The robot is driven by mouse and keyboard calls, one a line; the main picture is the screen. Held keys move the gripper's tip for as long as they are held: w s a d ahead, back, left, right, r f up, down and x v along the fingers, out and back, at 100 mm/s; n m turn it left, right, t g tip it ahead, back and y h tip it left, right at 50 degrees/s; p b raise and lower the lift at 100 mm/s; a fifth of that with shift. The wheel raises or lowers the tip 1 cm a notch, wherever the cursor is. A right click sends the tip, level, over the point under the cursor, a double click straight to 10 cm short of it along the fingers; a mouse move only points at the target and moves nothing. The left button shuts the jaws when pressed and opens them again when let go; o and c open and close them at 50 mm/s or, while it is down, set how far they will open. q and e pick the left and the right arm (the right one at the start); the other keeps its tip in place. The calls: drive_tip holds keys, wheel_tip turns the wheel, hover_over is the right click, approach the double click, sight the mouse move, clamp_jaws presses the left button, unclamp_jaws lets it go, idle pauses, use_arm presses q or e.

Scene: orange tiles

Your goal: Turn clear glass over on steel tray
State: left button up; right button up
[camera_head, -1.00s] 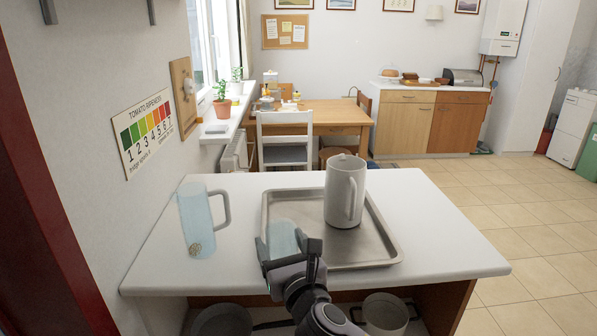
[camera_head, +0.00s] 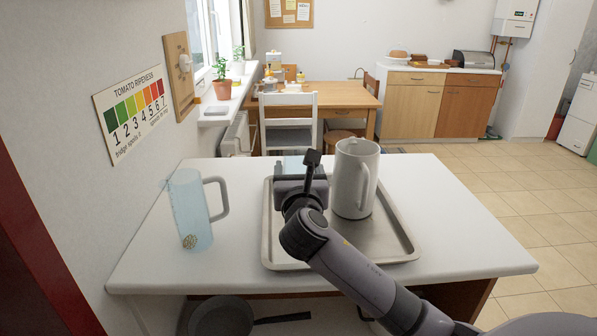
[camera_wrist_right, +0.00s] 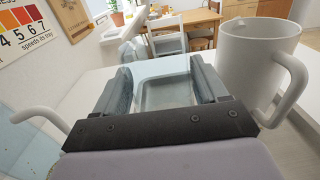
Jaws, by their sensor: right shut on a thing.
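My right gripper (camera_head: 300,170) is over the left part of the steel tray (camera_head: 400,245), left of the white jug. It is shut on the clear glass (camera_head: 292,162), which is pale blue and mostly hidden behind the gripper in the head view. In the right wrist view the glass (camera_wrist_right: 160,70) shows between the two fingers (camera_wrist_right: 164,85). I cannot tell which way up the glass is, or whether it touches the tray. My left gripper is not in view.
A white lidless-looking jug (camera_head: 352,180) stands on the tray, close to the right of my gripper. A tall clear blue pitcher (camera_head: 187,212) with a handle stands left of the tray. A pan (camera_head: 222,318) is below the counter (camera_head: 455,225), whose right side is clear.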

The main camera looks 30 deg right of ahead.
drive_tip(key=shift+f+b, duration=3)
drive_tip(key=shift+f, duration=1.55)
drive_tip(key=o, duration=1.4)
drive_tip(key=shift+c, duration=0.2)
wheel_tip(320, 180, up, 20)
drive_tip(key=p, duration=0.3)
drive_tip(key=shift+p, duration=0.3)
